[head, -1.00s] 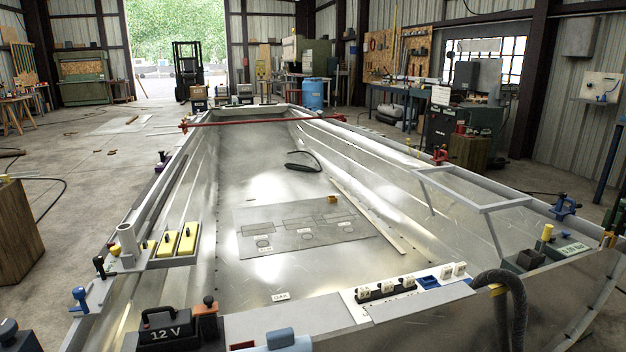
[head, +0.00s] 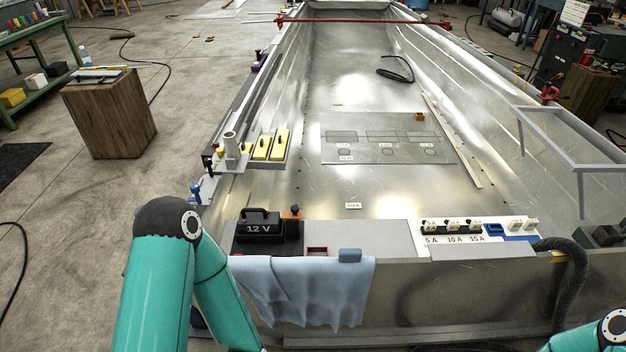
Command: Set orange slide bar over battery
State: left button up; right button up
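The black battery (head: 262,231), marked 12 V and with a handle on top, stands upright at the left end of the near deck. The orange slide bar (head: 287,214) shows as a small orange piece with a black knob, at the battery's far right corner. It is partly hidden, and I cannot tell how far it reaches over the battery. My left arm shows at the lower left, but its gripper is not in view. Only a link of my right arm shows at the bottom right corner, and its gripper is not in view.
A light blue cloth (head: 305,290) hangs over the hull's near edge below the battery. A blue block (head: 349,255) lies at its top. A fuse panel (head: 470,231) and a black hose (head: 565,275) are farther right. Yellow blocks (head: 271,146) sit on a left side shelf.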

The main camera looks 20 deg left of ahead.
aim_at(295, 213)
jog(key=u, duration=1.6)
jog(key=i, duration=0.1)
jog(key=z, duration=2.85)
jog(key=k, duration=1.05)
jog(key=u, duration=0.85)
jog(key=i, duration=1)
jog(key=z, duration=0.05)
